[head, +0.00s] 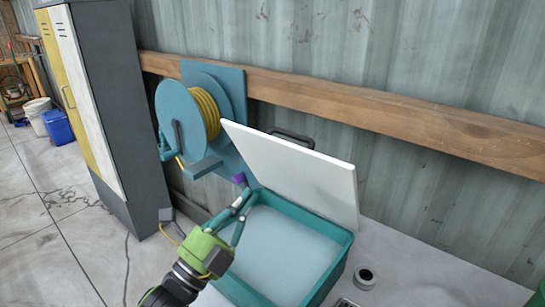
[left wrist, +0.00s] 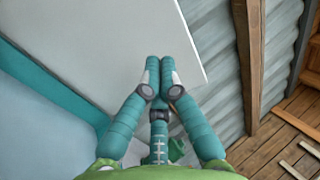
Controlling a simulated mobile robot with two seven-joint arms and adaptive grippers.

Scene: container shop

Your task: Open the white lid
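The white lid (head: 295,170) stands raised and tilted back over the teal box (head: 345,250). The lid has a dark handle (head: 291,136) at its upper edge. The box's pale inside shows below it. My left gripper (head: 243,189) is at the box's left side, by the lid's lower left part. In the left wrist view its fingertips (left wrist: 160,62) are together with nothing seen between them, in front of the lid (left wrist: 135,45). Whether they touch the lid I cannot tell. My right gripper's fingers do not show.
A teal hose reel (head: 182,112) with yellow hose hangs on the wall behind. A grey locker (head: 107,90) stands left. A wooden beam (head: 400,117) crosses the corrugated wall. A small round metal piece (head: 365,278) sits right of the box. Floor at left is open.

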